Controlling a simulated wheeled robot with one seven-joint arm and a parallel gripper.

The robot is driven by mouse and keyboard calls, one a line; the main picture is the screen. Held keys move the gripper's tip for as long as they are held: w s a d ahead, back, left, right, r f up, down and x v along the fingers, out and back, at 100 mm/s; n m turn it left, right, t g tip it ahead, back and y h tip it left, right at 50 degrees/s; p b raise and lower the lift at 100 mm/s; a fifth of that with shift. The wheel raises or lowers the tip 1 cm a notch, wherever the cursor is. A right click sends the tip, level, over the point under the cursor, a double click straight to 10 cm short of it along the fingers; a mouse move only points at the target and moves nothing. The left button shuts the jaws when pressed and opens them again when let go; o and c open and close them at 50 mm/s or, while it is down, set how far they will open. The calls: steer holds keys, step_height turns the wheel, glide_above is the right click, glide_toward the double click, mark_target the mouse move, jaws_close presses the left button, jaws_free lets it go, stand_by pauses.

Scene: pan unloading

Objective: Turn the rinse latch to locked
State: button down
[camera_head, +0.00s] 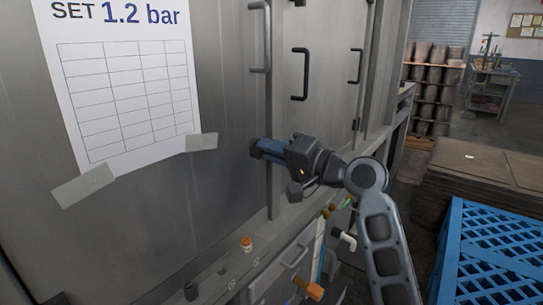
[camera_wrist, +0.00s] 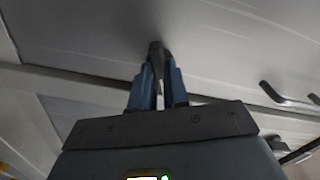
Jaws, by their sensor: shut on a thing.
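My gripper (camera_head: 258,148) reaches in from the right to the grey cabinet front (camera_head: 225,100). Its blue fingers are shut on a small dark grey piece, the latch (camera_wrist: 157,50), which shows between and just beyond the fingertips in the wrist view, against the grey panel. My gripper (camera_wrist: 157,75) also shows there. In the head view the fingers hide the latch, and its marks and turned position cannot be read. Which latch it is cannot be told from any label.
A grey handle (camera_head: 260,35) and black handles (camera_head: 300,75) stick out above my gripper. An orange-capped knob (camera_head: 246,243) stands on the ledge below. A paper sheet (camera_head: 125,85) is taped at left. A blue crate (camera_head: 490,255) and brown stack (camera_head: 480,180) stand right.

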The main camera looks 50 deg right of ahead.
steer(key=shift+f+n+b, duration=0.1)
steer(key=shift+n+b, duration=3.4)
steer(key=shift+n, duration=3)
steer(key=c, duration=1.1)
jaws_free()
steer(key=s, duration=0.7)
steer(key=shift+s+d, duration=0.15)
steer(key=shift+s, duration=0.25)
